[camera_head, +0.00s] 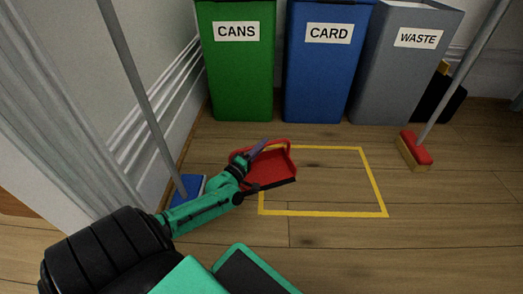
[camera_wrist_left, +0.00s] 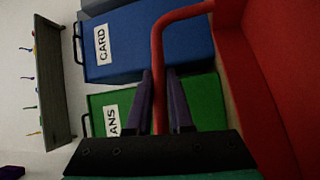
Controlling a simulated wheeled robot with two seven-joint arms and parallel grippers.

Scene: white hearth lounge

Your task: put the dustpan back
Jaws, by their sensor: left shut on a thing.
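The red dustpan (camera_head: 272,172) is at the left part of a yellow outlined rectangle (camera_head: 374,182) on the wooden floor in the head view. I cannot tell whether it touches the floor. My left gripper (camera_head: 259,150) is at the dustpan's upper left side. In the left wrist view, my left gripper's purple fingers (camera_wrist_left: 161,95) are shut on the red looped handle (camera_wrist_left: 182,14), with the red pan body (camera_wrist_left: 288,60) to the right. My right gripper is not in view.
A green CANS bin (camera_head: 238,75), a blue CARD bin (camera_head: 322,80) and a grey WASTE bin (camera_head: 400,75) stand behind. A red broom (camera_head: 415,150) is right, a blue mop head (camera_head: 190,186) left. A hook rack (camera_wrist_left: 52,80) shows in the wrist view.

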